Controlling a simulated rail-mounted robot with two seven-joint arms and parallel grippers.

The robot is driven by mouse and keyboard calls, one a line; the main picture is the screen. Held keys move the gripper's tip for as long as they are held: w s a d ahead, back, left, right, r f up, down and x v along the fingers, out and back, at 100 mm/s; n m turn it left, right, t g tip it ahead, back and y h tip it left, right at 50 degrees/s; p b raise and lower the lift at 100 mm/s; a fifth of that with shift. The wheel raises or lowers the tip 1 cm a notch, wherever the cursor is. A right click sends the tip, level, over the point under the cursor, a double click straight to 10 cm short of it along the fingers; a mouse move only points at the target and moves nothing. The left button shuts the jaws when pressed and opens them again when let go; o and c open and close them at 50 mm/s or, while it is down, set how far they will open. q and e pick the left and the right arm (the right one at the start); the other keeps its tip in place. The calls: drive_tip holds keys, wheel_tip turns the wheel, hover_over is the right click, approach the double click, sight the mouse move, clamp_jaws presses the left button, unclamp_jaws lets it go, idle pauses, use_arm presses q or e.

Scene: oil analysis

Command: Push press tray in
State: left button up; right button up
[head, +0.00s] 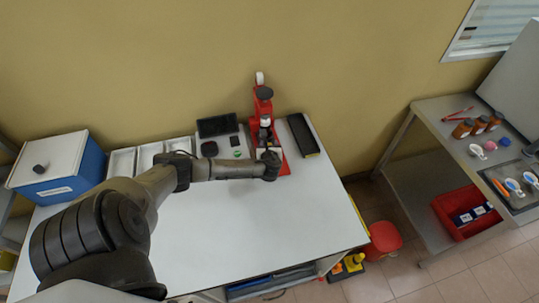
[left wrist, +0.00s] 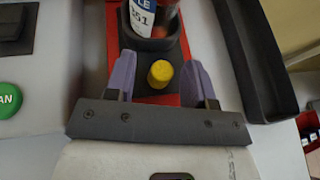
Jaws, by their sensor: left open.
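The red press (head: 264,108) stands at the back of the white table, and its red base also shows in the left wrist view (left wrist: 190,90). A dark tray part (left wrist: 142,87) with a yellow knob (left wrist: 160,74) sits on that base. Behind the knob, a dark round holder (left wrist: 152,45) has a labelled container (left wrist: 143,16) in it. My left gripper (head: 268,154) is at the front of the press. In the left wrist view its purple fingers (left wrist: 161,76) are open, one on each side of the knob, apart from it. My right gripper is not in view.
A long black tray (head: 302,135) lies right of the press. A dark screen (head: 217,125) and a panel with a green button (head: 237,154) are to its left. White trays (head: 122,162) and a blue box (head: 62,168) stand further left. The table's front is clear.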

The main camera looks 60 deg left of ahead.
use_arm(q)
drive_tip(key=p+v, duration=0.1)
drive_tip(key=v, duration=1.1)
drive_tip(key=shift+d, duration=0.2)
